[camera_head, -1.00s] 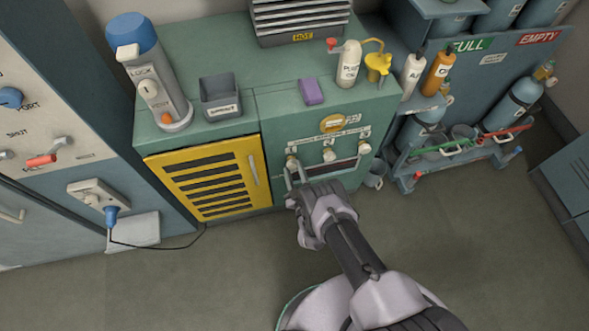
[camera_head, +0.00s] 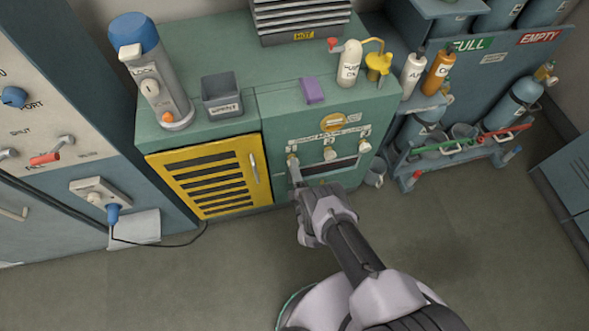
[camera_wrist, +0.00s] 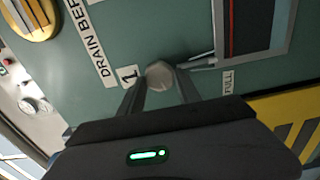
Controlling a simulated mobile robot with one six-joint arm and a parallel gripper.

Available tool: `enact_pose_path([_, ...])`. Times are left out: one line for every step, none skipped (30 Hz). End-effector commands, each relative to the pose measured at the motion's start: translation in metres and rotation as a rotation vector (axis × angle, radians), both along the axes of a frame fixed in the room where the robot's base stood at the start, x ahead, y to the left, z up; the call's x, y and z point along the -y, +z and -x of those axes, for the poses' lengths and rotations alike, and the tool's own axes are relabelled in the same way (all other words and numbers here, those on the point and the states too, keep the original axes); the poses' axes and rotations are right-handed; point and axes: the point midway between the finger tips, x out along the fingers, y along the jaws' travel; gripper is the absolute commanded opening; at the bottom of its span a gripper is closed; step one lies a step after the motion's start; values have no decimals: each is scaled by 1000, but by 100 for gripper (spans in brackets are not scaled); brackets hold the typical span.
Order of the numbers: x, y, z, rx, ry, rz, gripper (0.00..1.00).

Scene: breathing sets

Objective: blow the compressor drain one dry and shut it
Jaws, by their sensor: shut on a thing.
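The drain panel is on the front of the green compressor cabinet (camera_head: 270,108), with a row of three drain valves below a label strip. Drain one (camera_head: 292,158) is the leftmost. In the wrist view its round pale knob (camera_wrist: 160,73) sits beside a "1" label, between my finger ends. My gripper (camera_head: 296,172) is shut on the drain one knob. The wrist view shows my gripper (camera_wrist: 160,88) with a finger on each side. Drain two (camera_head: 330,154) and drain three (camera_head: 364,146) stand to the right. Any outflow from drain one cannot be seen.
A yellow louvred door (camera_head: 205,180) is left of the panel. A dark gauge window (camera_wrist: 252,28) is close to my fingers in the wrist view. A grey cup (camera_head: 375,174) hangs right of the drains. The floor in front is clear; a bottle cart (camera_head: 455,160) stands right.

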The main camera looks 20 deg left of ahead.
Motion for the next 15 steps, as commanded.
enact_pose_path([-2, 3, -2, 28, 1, 31, 0])
enact_pose_path([-2, 3, -2, 43, 0, 55, 0])
enact_pose_path([-2, 3, -2, 63, 0, 88, 0])
enact_pose_path([-2, 3, -2, 78, 0, 112, 0])
enact_pose_path([-2, 2, -2, 93, 0, 136, 0])
enact_pose_path([-2, 2, -2, 113, 0, 169, 0])
enact_pose_path([-2, 2, -2, 128, 0, 193, 0])
enact_pose_path([-2, 2, -2, 142, 0, 217, 0])
enact_pose_path([-2, 2, -3, 162, -1, 249, 0])
enact_pose_path([-2, 2, -3, 177, -1, 273, 0])
enact_pose_path([-2, 2, -3, 191, -1, 296, 0])
enact_pose_path([-2, 2, -3, 210, -1, 327, 0])
enact_pose_path([-2, 2, -3, 224, -1, 348, 0])
enact_pose_path([-2, 2, -3, 238, -1, 370, 0])
enact_pose_path([-2, 2, -3, 255, -1, 399, 0])
